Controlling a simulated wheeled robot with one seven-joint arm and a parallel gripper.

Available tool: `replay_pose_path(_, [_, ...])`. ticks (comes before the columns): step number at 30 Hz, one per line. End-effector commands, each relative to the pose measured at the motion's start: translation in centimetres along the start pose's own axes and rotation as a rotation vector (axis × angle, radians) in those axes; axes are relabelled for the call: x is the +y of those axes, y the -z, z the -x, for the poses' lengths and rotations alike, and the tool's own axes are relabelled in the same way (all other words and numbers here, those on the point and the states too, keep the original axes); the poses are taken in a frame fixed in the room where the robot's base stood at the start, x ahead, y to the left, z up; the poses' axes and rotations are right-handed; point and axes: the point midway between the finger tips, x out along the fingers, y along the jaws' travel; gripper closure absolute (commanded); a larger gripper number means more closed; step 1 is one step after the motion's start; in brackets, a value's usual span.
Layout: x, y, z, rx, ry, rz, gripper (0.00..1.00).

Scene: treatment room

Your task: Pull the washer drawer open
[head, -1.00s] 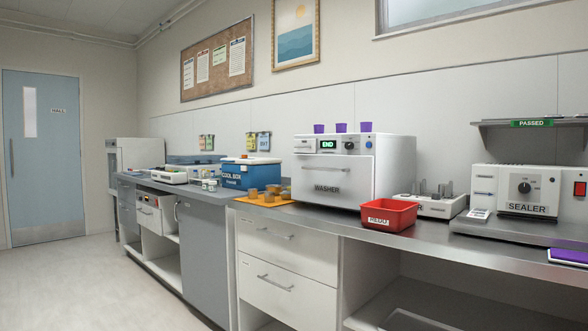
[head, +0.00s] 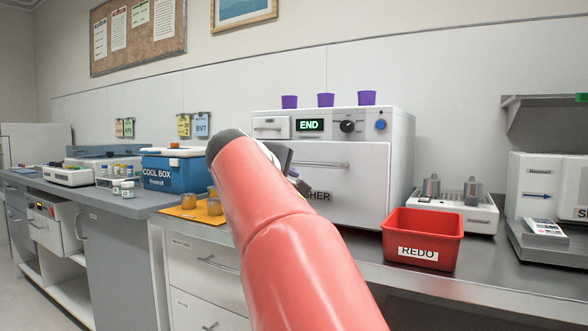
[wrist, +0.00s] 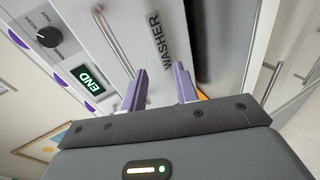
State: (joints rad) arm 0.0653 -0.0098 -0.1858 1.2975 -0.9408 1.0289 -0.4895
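The white washer (head: 360,190) stands on the counter, its display reading END. Its front panel has a horizontal bar handle (head: 330,164) and looks closed; a smaller drawer front (head: 270,128) with its own handle sits at the top left. My red arm covers the left part of the front and part of the WASHER label. In the wrist view, my gripper (wrist: 161,85) is open, its two purple fingers apart with nothing between them. The fingers point at the washer front (wrist: 95,75) near the label, and the bar handle (wrist: 113,42) lies beyond them to the left, apparently untouched.
A red REDO bin (head: 423,240) stands right of the washer, beside a white device (head: 455,212). Amber jars (head: 191,192) on an orange mat and a blue cool box (head: 170,174) stand to the left. Purple cups (head: 326,100) stand on top of the washer.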

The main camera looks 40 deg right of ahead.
Motion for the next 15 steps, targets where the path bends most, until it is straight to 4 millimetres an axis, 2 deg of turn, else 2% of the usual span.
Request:
replay_pose_path(1, [1.7,0.3,-0.6,-0.028,-0.051,0.027,0.7])
replay_pose_path(3, [3.4,0.4,-0.9,-0.059,-0.102,0.057,0.7])
replay_pose_path(6, [4.7,0.4,-1.2,-0.085,-0.142,0.082,0.7])
replay_pose_path(11, [5.4,0.2,-2.7,-0.095,-0.153,0.089,0.7])
replay_pose_path(15, [5.8,0.0,-5.0,-0.094,-0.152,0.088,0.7])
